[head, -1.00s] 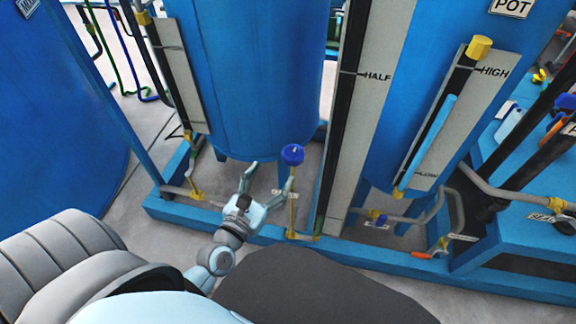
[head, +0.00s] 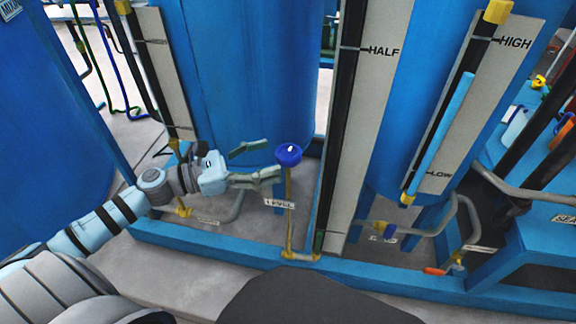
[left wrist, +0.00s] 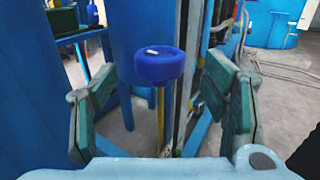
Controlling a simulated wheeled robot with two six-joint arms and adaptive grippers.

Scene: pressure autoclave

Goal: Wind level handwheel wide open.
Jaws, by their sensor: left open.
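The level handwheel (head: 289,154) is a round blue knob with a small white mark on its top. It sits on an upright yellow-brass stem beside the "LEVEL" tag (head: 279,203). My left gripper (head: 262,162) is open just left of the wheel in the head view, its fingers pointing at it. In the left wrist view the handwheel (left wrist: 159,64) stands ahead, between and beyond the two open green-padded fingers (left wrist: 162,105). I see no contact with the wheel. My right gripper is in neither view.
A tall gauge board marked HALF (head: 362,110) stands just right of the wheel. A blue tank (head: 250,80) is behind it. A blue base rail (head: 220,254) runs below.

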